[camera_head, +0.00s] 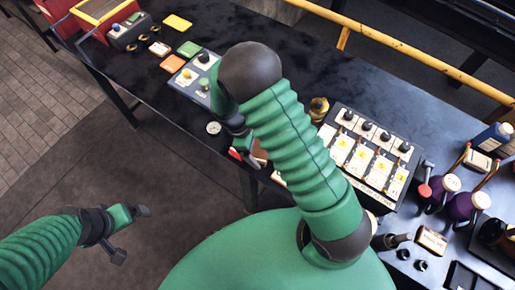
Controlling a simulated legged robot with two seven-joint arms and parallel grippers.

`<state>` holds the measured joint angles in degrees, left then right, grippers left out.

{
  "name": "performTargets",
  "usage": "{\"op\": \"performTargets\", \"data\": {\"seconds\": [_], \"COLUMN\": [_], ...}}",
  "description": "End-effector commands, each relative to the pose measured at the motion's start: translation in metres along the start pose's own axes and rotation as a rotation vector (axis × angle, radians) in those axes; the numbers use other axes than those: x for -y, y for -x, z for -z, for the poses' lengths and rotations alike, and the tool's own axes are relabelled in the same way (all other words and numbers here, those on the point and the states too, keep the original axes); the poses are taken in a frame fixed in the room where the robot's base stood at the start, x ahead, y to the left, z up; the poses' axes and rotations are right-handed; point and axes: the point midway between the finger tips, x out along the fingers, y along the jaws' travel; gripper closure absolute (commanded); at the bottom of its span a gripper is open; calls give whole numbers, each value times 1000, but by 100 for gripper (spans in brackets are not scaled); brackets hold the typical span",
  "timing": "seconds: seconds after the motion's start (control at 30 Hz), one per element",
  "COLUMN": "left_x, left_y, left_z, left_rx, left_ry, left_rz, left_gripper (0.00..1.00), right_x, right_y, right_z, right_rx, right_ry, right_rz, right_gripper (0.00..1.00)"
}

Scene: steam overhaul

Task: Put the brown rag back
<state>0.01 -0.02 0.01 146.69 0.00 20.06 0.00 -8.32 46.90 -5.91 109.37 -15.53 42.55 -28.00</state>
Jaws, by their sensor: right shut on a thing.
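My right gripper (243,149) hangs over the near edge of the black table, mostly hidden behind my green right arm. It is shut on a small brown piece (259,151), which looks like the brown rag; only a part of it shows beside the arm. My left gripper (131,234) is at the lower left, over the floor and away from the table. Its two dark-tipped fingers are spread apart with nothing between them. Flat yellow (178,22), green (189,49) and orange (172,64) pieces, like folded rags, lie on the table at upper left.
A board with black knobs and white cards (367,155) lies right of my arm. A smaller panel (191,80) and a round gauge (213,128) lie to the left. Purple containers (437,188) and a blue bottle (490,138) stand at right. A yellow rail (400,45) runs behind.

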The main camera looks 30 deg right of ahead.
Motion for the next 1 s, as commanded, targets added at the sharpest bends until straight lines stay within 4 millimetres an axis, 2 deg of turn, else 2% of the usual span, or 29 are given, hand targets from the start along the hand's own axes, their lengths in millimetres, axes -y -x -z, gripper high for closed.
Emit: {"op": "performTargets", "data": {"seconds": [0.37, 0.4, 0.5, 0.77, 0.87, 1.0], "left_x": [0, 0, 0, 0, 0, 0], "left_y": [-5, -4, -4, -2, 0, -8], "left_z": [-1, -1, -1, 0, 0, -2], "left_rx": [0, 0, 0, 0, 0, 0], "left_ry": [0, 0, 0, 0, 0, 0], "left_rz": [0, 0, 0, 0, 0, 0], "left_gripper": [0, 0, 0, 0, 0, 0], "right_x": [4, 3, 2, 1, 1, 1], "right_y": [-6, -6, -7, -4, 7, 39], "right_z": [6, 6, 5, 3, 1, 4], "right_rx": [2, 2, 1, 0, -3, -7], "right_ry": [0, 0, 1, 1, 0, -1], "right_rz": [-4, -4, -2, -2, -4, -8], "right_gripper": [61, 12, 0, 0, 0, 0]}}
